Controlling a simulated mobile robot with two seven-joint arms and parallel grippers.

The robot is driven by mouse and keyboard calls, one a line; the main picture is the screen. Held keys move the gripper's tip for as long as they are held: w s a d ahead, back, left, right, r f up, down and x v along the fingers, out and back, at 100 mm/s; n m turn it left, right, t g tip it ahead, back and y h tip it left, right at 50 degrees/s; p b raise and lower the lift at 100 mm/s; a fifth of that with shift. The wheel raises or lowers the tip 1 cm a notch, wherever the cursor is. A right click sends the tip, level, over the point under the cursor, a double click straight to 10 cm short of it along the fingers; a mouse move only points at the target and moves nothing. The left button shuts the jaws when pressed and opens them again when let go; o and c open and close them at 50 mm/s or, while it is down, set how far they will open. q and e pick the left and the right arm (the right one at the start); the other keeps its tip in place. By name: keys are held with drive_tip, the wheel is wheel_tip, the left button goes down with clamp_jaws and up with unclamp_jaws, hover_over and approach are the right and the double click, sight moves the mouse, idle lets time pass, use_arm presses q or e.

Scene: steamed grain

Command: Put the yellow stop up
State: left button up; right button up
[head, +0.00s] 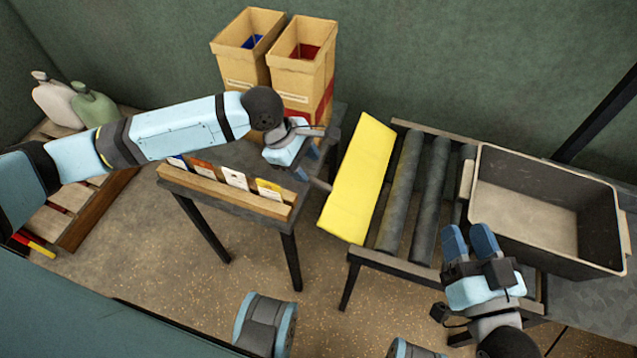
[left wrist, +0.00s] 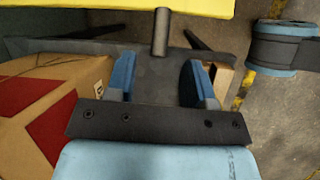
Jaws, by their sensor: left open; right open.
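The yellow stop (head: 358,182) is a broad flat panel at the left end of the roller conveyor. It leans at a slant, and a short dark rod (head: 320,185) sticks out of its left side. In the left wrist view the stop (left wrist: 120,9) crosses the top edge, and the rod (left wrist: 161,32) points down toward the gap between my fingers. My left gripper (head: 311,162) is open and empty, just left of the stop and close to the rod; the rod appears beyond the fingertips. My right gripper (head: 470,232) is open and empty over the conveyor's front edge.
A dark open bin (head: 600,250) sits on the conveyor (head: 413,180) at the right. Two cardboard boxes (head: 300,75) stand behind my left gripper. A small table with a wooden card rack (head: 215,188) is below my left arm. Jugs (head: 93,108) stand far left.

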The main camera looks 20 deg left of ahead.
sight(318, 181)
use_arm(q)
drive_tip(key=b+x, duration=0.2)
drive_tip(key=x, duration=0.4)
drive_tip(key=shift+w+d+f, duration=0.1)
drive_tip(key=shift+d+f, duration=0.15)
drive_tip(key=shift+f, duration=0.15)
use_arm(e)
drive_tip(key=shift+s+a+r+t+y, duration=0.1)
drive_tip(key=shift+a+r+t+y, duration=0.25)
drive_tip(key=shift+r, duration=0.2)
drive_tip(key=shift+s+a+r+t+y, duration=0.1)
drive_tip(key=shift+a+r+t+y, duration=0.1)
drive_tip(key=shift+r+y, duration=0.3)
use_arm(q)
clamp_jaws()
